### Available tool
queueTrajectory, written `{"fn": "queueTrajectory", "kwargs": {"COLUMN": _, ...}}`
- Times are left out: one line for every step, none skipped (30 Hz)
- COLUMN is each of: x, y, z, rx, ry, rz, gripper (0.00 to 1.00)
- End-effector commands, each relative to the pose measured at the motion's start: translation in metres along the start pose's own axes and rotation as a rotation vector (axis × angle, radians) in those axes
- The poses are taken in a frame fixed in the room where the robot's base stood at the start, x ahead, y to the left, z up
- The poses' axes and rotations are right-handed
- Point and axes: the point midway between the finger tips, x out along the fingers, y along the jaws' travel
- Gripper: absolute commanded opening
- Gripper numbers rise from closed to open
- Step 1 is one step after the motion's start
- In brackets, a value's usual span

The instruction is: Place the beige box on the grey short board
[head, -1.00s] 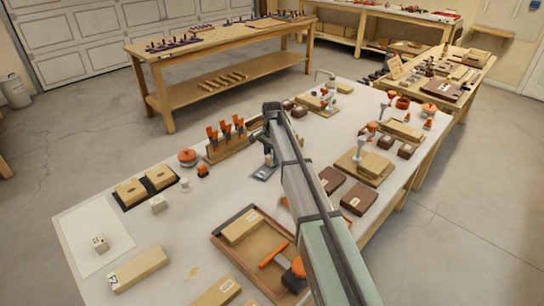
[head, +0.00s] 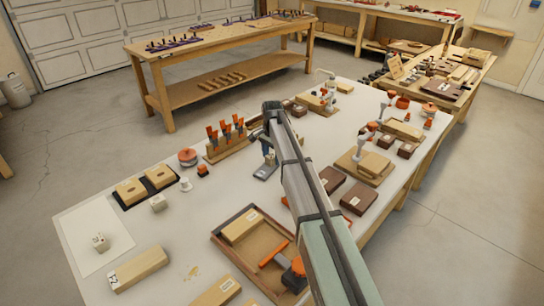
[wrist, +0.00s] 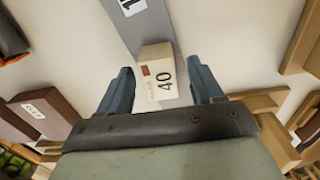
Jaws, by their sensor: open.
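A pale beige box (wrist: 158,82) marked 40 sits between my gripper's two fingers in the wrist view. My gripper (wrist: 160,68) is open, with a gap on each side of the box. The grey board (wrist: 151,27) runs from the top edge down to the box, and a white label shows at its top. The box overlaps its near end; I cannot tell if it rests fully on it. In the head view my gripper (head: 268,154) points down over the grey board (head: 265,172), and the box there is hidden or too small to tell.
Dark brown boxes (head: 359,198) stand to the right of my arm. A tray (head: 222,239) with a wooden block and an orange-handled tool lies in front. Orange-handled clamps (head: 226,131) stand left of my gripper. Bare white bench shows around the board.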

Motion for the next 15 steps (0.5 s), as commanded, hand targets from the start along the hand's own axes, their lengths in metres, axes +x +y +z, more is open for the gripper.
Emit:
{"fn": "queueTrajectory", "kwargs": {"x": -0.005, "y": 0.0, "z": 0.0, "rx": 0.0, "ry": 0.001, "rz": -0.001, "gripper": 0.66}}
{"fn": "queueTrajectory", "kwargs": {"x": -0.009, "y": -0.001, "z": 0.0, "rx": 0.0, "ry": 0.001, "rz": -0.002, "gripper": 0.66}}
{"fn": "queueTrajectory", "kwargs": {"x": -0.014, "y": -0.001, "z": 0.0, "rx": 0.0, "ry": 0.001, "rz": -0.002, "gripper": 0.66}}
{"fn": "queueTrajectory", "kwargs": {"x": -0.019, "y": -0.001, "z": 0.0, "rx": 0.0, "ry": 0.001, "rz": -0.002, "gripper": 0.66}}
{"fn": "queueTrajectory", "kwargs": {"x": -0.024, "y": 0.0, "z": 0.0, "rx": 0.0, "ry": 0.001, "rz": -0.002, "gripper": 0.66}}
{"fn": "queueTrajectory", "kwargs": {"x": -0.031, "y": -0.001, "z": 0.0, "rx": 0.0, "ry": 0.001, "rz": -0.002, "gripper": 0.66}}
{"fn": "queueTrajectory", "kwargs": {"x": -0.037, "y": -0.001, "z": -0.001, "rx": 0.0, "ry": 0.002, "rz": -0.002, "gripper": 0.66}}
{"fn": "queueTrajectory", "kwargs": {"x": -0.043, "y": -0.001, "z": -0.001, "rx": 0.0, "ry": 0.002, "rz": -0.003, "gripper": 0.66}}
{"fn": "queueTrajectory", "kwargs": {"x": -0.051, "y": -0.001, "z": 0.0, "rx": 0.0, "ry": 0.001, "rz": -0.002, "gripper": 0.66}}
{"fn": "queueTrajectory", "kwargs": {"x": -0.056, "y": -0.001, "z": -0.001, "rx": 0.0, "ry": 0.001, "rz": -0.002, "gripper": 0.66}}
{"fn": "queueTrajectory", "kwargs": {"x": -0.062, "y": -0.001, "z": -0.001, "rx": 0.0, "ry": 0.001, "rz": -0.002, "gripper": 0.66}}
{"fn": "queueTrajectory", "kwargs": {"x": -0.07, "y": -0.001, "z": -0.001, "rx": 0.0, "ry": 0.002, "rz": -0.002, "gripper": 0.66}}
{"fn": "queueTrajectory", "kwargs": {"x": -0.075, "y": -0.001, "z": -0.001, "rx": 0.0, "ry": 0.001, "rz": -0.002, "gripper": 0.66}}
{"fn": "queueTrajectory", "kwargs": {"x": -0.08, "y": -0.001, "z": -0.001, "rx": 0.0, "ry": 0.001, "rz": -0.001, "gripper": 0.66}}
{"fn": "queueTrajectory", "kwargs": {"x": -0.086, "y": -0.001, "z": -0.001, "rx": 0.0, "ry": 0.001, "rz": -0.001, "gripper": 0.66}}
